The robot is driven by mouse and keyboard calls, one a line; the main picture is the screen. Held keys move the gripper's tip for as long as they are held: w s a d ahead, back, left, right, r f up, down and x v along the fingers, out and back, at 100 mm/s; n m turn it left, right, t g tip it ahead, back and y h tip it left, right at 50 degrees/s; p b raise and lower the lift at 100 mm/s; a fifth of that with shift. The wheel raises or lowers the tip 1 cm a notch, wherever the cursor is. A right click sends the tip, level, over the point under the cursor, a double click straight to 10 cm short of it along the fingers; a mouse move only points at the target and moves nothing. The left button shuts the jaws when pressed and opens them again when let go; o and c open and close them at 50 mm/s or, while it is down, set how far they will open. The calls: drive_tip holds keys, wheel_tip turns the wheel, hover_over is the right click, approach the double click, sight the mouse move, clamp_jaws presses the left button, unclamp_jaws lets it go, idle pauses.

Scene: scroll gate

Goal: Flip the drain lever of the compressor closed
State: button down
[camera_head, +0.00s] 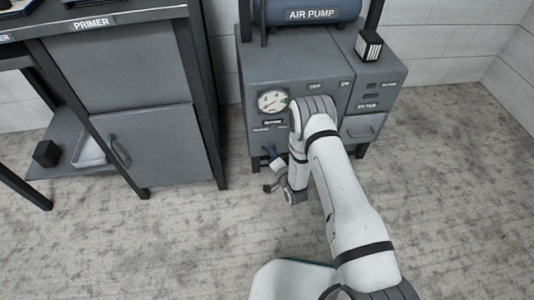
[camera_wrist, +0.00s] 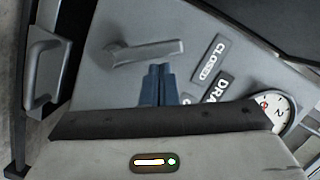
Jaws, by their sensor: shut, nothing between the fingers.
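The compressor (camera_head: 262,72) is a grey cabinet under a blue tank marked AIR PUMP, at the back in the head view. The drain lever (camera_wrist: 150,52) is a grey bar on its front panel in the wrist view. Its right end lies near the CLOSED label (camera_wrist: 214,58). The DRAIN label (camera_wrist: 215,92) is partly cut off by my gripper. My gripper (camera_wrist: 157,68) is shut and empty, with its blue fingertips just below the lever in the wrist view. I cannot tell whether they touch it. In the head view my gripper (camera_head: 270,152) is low before the cabinet; I cannot make out the lever there.
A round gauge (camera_head: 272,101) is on the panel; it also shows at the right of the wrist view (camera_wrist: 275,112). A drawer handle (camera_wrist: 42,68) is at the left there. A grey PRIMER cabinet (camera_head: 150,130) stands left of the compressor. The floor in front is clear.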

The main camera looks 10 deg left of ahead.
drive_tip(key=s+d+r+p, duration=0.3)
drive_tip(key=s+d+p, duration=0.1)
drive_tip(key=s+d, duration=0.3)
drive_tip(key=shift+s+d+r, duration=0.2)
drive_tip(key=shift+d+r, duration=0.05)
drive_tip(key=shift+d, duration=0.25)
